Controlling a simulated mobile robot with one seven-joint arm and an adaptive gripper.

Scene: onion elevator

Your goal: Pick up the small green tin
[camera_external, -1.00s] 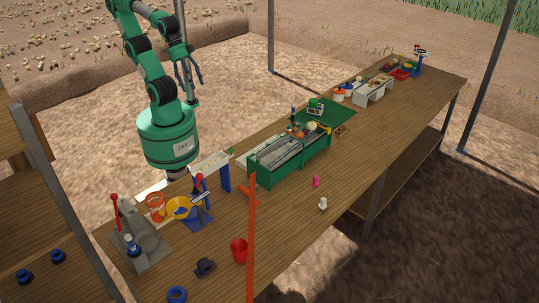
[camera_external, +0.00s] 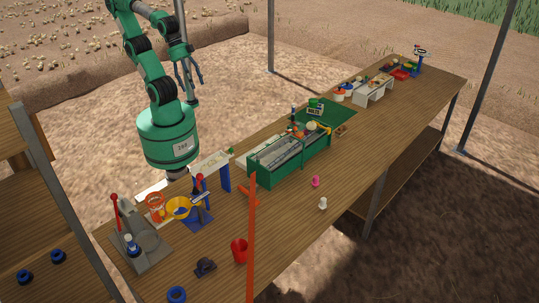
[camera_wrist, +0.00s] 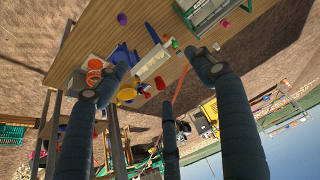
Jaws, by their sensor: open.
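A small green item (camera_external: 231,150) stands on the bench behind the blue stand with the white panel. It is too small to tell whether it is the tin. A small green item also shows in the wrist view (camera_wrist: 174,44), beside the white panel. Another green can-like thing (camera_external: 314,103) stands on the green mat farther along the bench. My gripper (camera_external: 190,77) hangs open and empty, above and behind the bench, well apart from these items. Its dark, spread fingers (camera_wrist: 160,85) fill much of the wrist view with nothing between them.
A long green trough (camera_external: 290,160) stands mid-bench. The blue stand (camera_external: 224,178), yellow funnel (camera_external: 178,208), grey stand with a red lever (camera_external: 145,248) and red cup (camera_external: 239,250) are nearer. An orange post (camera_external: 252,240) rises in front.

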